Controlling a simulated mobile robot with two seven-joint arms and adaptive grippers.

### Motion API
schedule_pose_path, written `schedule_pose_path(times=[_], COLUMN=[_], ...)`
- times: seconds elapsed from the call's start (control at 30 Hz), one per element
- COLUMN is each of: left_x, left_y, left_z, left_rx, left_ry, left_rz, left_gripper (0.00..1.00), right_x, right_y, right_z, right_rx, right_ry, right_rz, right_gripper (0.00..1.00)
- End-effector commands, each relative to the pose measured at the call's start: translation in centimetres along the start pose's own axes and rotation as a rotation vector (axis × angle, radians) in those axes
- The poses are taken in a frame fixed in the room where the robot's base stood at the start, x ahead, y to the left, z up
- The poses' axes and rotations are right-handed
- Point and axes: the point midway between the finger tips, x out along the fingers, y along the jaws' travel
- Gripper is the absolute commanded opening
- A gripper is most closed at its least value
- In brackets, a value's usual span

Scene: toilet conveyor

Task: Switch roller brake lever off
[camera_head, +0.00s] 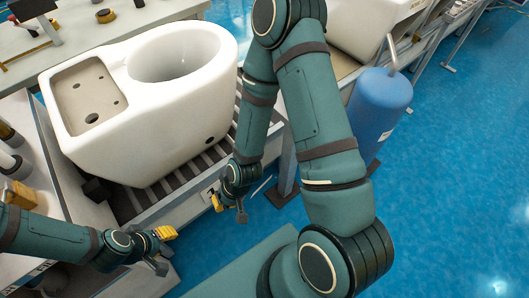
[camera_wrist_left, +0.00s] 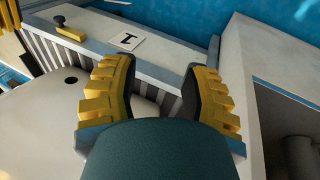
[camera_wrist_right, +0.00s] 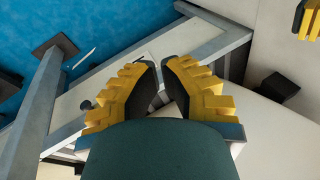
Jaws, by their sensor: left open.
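In the left wrist view a small yellow lever (camera_wrist_left: 70,33) with a black knob sits on the conveyor's side rail. It looks like the brake lever. A white label marked "I" (camera_wrist_left: 127,40) is beside it; this label also shows in the head view (camera_head: 208,194). My left gripper (camera_head: 162,249) is open and empty, near the front of the conveyor, apart from the lever. My right gripper (camera_head: 229,209) is over the rail near the label, its fingers separated by a narrow gap. It hides part of the rail; I see no lever between its fingers.
A large white toilet (camera_head: 150,120) stands on the conveyor rollers (camera_head: 126,205), close behind both grippers. A black block (camera_head: 97,190) is at its left. A blue cylinder (camera_head: 379,105) stands to the right. Blue floor (camera_head: 450,200) is open on the right.

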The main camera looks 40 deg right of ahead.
Motion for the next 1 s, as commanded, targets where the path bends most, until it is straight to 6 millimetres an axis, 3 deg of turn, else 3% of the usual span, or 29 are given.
schedule_pose_path(times=[0.3,0.37,0.57,0.67,0.8,1.0], left_x=[0.0,0.0,-0.7,-1.6,-2.9,-4.5], left_y=[0.0,0.0,0.2,0.6,1.1,1.6], left_z=[0.0,0.0,0.0,0.1,0.2,0.4], left_rx=[-0.001,-0.001,-0.001,-0.002,-0.002,-0.004], left_ry=[0.000,0.000,-0.003,-0.006,-0.013,-0.021], left_rz=[0.000,0.000,0.000,0.000,0.000,0.001], left_gripper=[0.46,0.62,0.62,0.62,0.62,0.62], right_x=[0.0,0.0,0.6,1.3,2.1,2.0], right_y=[0.0,0.0,1.7,4.2,9.6,18.1], right_z=[0.0,0.0,-2.4,-5.3,-9.3,-12.2], right_rx=[-0.001,-0.001,-0.017,-0.046,-0.103,-0.185], right_ry=[0.000,0.000,0.065,0.155,0.325,0.564], right_rz=[0.000,-0.001,-0.020,-0.039,-0.050,-0.013], right_gripper=[0.00,0.00,0.00,0.00,0.00,0.00])
